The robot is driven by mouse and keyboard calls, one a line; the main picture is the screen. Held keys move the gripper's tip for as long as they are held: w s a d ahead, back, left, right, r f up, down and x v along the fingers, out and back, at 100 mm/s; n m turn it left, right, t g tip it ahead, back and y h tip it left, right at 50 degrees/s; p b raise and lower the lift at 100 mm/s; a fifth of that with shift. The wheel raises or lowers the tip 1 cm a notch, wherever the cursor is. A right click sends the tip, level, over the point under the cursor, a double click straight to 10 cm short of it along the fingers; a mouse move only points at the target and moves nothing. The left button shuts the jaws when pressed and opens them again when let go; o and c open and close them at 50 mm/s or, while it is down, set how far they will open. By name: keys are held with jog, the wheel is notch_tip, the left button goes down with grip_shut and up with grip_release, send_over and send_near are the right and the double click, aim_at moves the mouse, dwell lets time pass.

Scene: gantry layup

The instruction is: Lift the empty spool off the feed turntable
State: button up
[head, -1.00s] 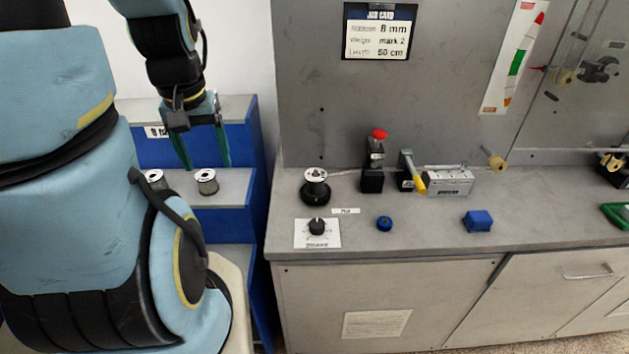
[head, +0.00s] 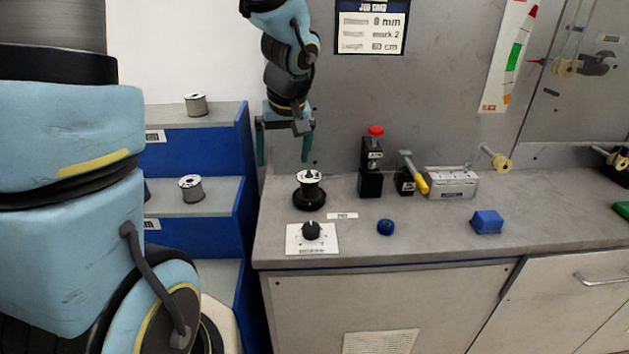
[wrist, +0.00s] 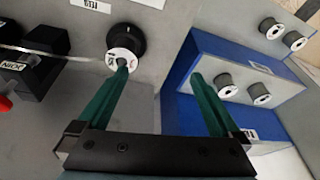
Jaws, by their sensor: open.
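The spool (head: 308,180) has a pale top flange and sits on the black feed turntable (head: 309,199) at the left of the grey bench. In the wrist view the spool (wrist: 119,58) shows near the top, with the dark turntable (wrist: 127,38) beyond it. My gripper (head: 285,158) is open and empty, with green fingers pointing down, above and left of the spool. In the wrist view my gripper (wrist: 158,70) has its left fingertip overlapping the spool's face. I cannot tell whether it touches. The right finger is over the blue steps.
Blue steps (head: 240,150) with several spools, one a spool (head: 190,188), stand left of the bench. A dial (head: 312,231), a blue knob (head: 386,227) and a blue block (head: 487,222) lie in front. A black post with a red button (head: 375,131) stands right of the turntable.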

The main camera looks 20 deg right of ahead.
jog(key=t+b, duration=0.1)
jog(key=b, duration=0.1)
send_near(310, 179)
jog(key=f, duration=0.2)
jog(key=shift+n, duration=0.3)
jog(key=x, duration=1)
jog(key=shift+w+d+f, duration=0.1)
jog(key=shift+w, duration=0.4)
jog(key=c, duration=1.5)
jog(key=shift+p, duration=0.3)
jog(key=shift+c, duration=0.2)
jog(key=shift+r+p, duration=3.05)
jog(key=shift+r, duration=1.4)
jog(key=shift+r+p, duration=0.85)
jog(key=shift+r, duration=0.8)
